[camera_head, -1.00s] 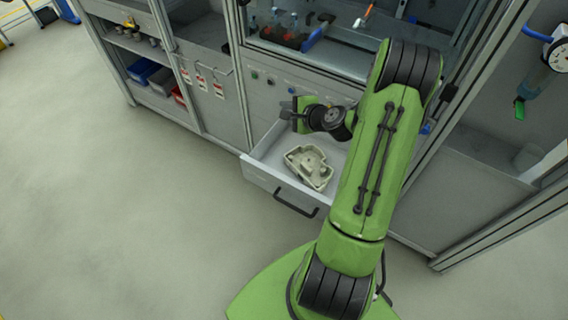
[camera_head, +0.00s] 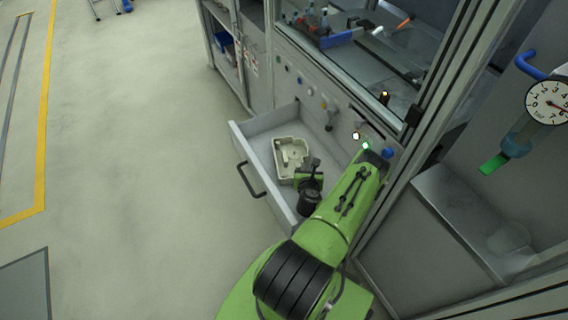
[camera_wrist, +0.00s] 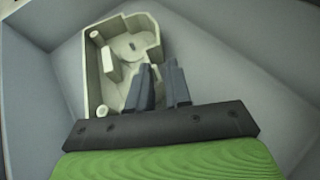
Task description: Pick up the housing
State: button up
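The housing (camera_head: 286,145) is a pale grey-beige, open, irregular tray-like casting lying in the pulled-out drawer (camera_head: 270,122). The wrist view shows its walls, bosses and inner floor (camera_wrist: 127,48) from above. My gripper (camera_head: 305,168) is in the drawer at the housing's near right side. In the wrist view, my gripper's two dark fingers (camera_wrist: 160,75) are a little apart, with a narrow gap between them, and overlap the housing's near right part. Nothing shows clearly held. Whether the fingers touch the housing wall cannot be told.
The drawer's walls surround the housing and my gripper closely. The cabinet front with knobs and buttons rises behind, below a glazed bay holding tools. A gauge (camera_head: 551,105) hangs at the right. The floor (camera_head: 130,150) at the left is clear.

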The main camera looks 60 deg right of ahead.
aim_at(293, 159)
jog(key=shift+b+x, duration=0.3)
jog(key=shift+x, duration=0.55)
jog(key=shift+b+x, duration=0.65)
jog(key=shift+x, duration=2.15)
jog(key=shift+d+r, duration=0.1)
grip_shut()
